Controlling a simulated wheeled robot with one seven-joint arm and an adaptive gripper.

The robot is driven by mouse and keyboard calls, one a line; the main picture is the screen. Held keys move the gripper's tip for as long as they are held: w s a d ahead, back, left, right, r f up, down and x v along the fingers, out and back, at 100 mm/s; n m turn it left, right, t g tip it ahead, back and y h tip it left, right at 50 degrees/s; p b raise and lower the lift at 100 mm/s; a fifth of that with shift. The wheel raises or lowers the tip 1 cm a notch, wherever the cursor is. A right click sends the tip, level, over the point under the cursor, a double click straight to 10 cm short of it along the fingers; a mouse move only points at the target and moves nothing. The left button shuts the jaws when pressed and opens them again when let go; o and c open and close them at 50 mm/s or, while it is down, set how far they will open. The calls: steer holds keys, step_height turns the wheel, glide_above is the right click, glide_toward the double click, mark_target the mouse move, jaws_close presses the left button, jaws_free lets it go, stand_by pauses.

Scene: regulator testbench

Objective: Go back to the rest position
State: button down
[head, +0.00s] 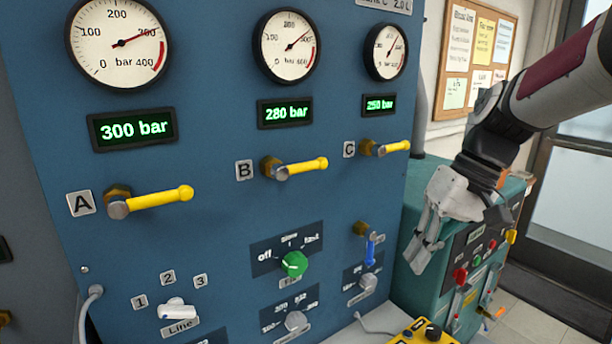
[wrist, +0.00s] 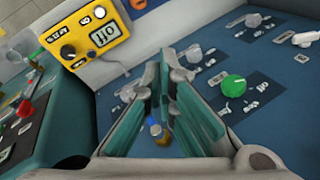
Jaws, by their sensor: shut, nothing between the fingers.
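My gripper (head: 428,240) hangs at the right in the head view, in front of the teal cabinet and right of the blue panel (head: 225,220). Its fingers are together with nothing between them. In the wrist view the gripper (wrist: 160,70) shows its two teal-padded fingers meeting near the middle. A small blue lever (head: 370,250) on the panel is left of the gripper and apart from it in the head view. It shows partly behind the fingers in the wrist view (wrist: 155,129).
Yellow valve handles A (head: 155,199), B (head: 300,167) and C (head: 390,148) stick out from the panel. A green knob (head: 294,264) sits below them. A yellow meter box (head: 425,333) lies at the front. The teal cabinet (head: 410,285) stands at the right, below a corkboard (head: 436,80).

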steer(key=s+d+f+m+t+h, duration=0.1)
steer(key=s+t+h, duration=0.3)
steer(key=s, duration=1.4)
steer(key=shift+s+m, duration=0.25)
steer(key=shift+m, duration=0.15)
